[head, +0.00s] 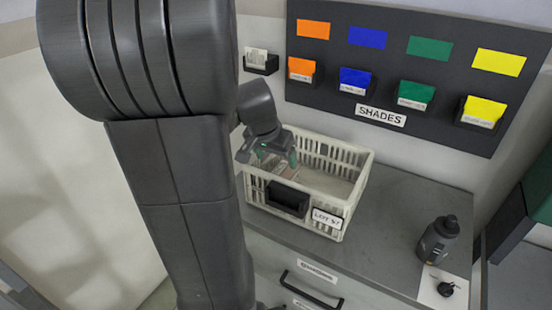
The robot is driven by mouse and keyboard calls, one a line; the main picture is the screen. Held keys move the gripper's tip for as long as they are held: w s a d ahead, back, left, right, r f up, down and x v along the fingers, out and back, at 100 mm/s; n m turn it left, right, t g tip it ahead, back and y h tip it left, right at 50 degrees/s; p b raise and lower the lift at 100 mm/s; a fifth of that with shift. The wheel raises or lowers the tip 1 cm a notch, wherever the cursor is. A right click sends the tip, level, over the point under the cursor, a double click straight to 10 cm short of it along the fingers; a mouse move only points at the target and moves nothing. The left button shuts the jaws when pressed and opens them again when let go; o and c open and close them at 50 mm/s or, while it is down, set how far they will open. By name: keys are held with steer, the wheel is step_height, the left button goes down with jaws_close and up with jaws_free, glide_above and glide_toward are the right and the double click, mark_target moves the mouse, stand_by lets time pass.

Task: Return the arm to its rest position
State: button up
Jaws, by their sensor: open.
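My gripper (275,161) is at the left part of a cream slatted basket (345,193), at or just above its rim. Its fingers have green on them and look apart, with nothing clearly held between them. My dark grey arm fills the left of the view and hides the area behind it. The basket stands on a grey counter and carries a label reading LOT 57 and a black holder (287,199) on its front. The basket's floor is only partly visible.
A dark SHADES board (420,60) on the wall has orange, blue, green and yellow swatches with card holders. A small white-card holder (261,62) is left of it. A dark bottle (437,241) stands at the counter's right. Drawers with a black handle (312,290) are below.

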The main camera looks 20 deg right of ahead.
steer(key=x, duration=1.3)
steer(key=shift+s+a+b, duration=0.15)
steer(key=shift+b, duration=0.25)
steer(key=shift+f+b, duration=0.25)
steer(key=shift+b, duration=0.2)
steer(key=shift+r, duration=0.2)
